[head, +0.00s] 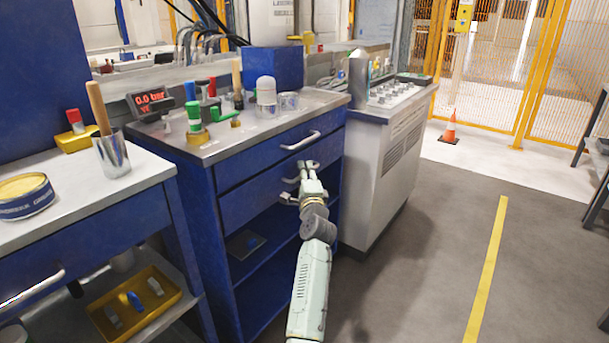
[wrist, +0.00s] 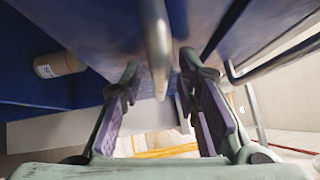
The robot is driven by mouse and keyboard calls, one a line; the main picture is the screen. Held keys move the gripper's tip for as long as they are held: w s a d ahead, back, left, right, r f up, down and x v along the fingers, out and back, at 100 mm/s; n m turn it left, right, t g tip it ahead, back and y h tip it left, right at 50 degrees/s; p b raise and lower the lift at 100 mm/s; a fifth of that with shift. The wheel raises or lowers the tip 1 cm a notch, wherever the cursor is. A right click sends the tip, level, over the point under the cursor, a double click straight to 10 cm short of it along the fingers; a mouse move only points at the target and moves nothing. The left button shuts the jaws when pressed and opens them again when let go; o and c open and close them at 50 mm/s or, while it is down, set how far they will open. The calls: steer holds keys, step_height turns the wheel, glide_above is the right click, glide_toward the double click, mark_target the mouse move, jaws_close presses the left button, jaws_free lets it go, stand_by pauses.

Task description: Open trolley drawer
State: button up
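The blue trolley (head: 205,185) stands in the middle of the head view, with a grey top and two drawers. Its upper drawer has a silver bar handle (head: 300,141). The lower drawer (head: 245,192) looks shut, and my gripper (head: 308,168) is at its front, partly covering its handle. In the wrist view, a silver handle bar (wrist: 157,42) lies between the two spread fingers of my gripper (wrist: 160,68). Gaps show on both sides, so the fingers are not closed on it. Another handle (wrist: 275,66) shows at the right there.
An open shelf (head: 262,262) lies below the drawers. A workbench (head: 125,205) with a yellow tray (head: 135,308) stands at left. A white cabinet (head: 385,165) stands close at right. Bottles and tools crowd the trolley top. The floor (head: 440,230) at right is clear.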

steer(key=shift+c, duration=0.3)
jaws_close()
stand_by(0.6)
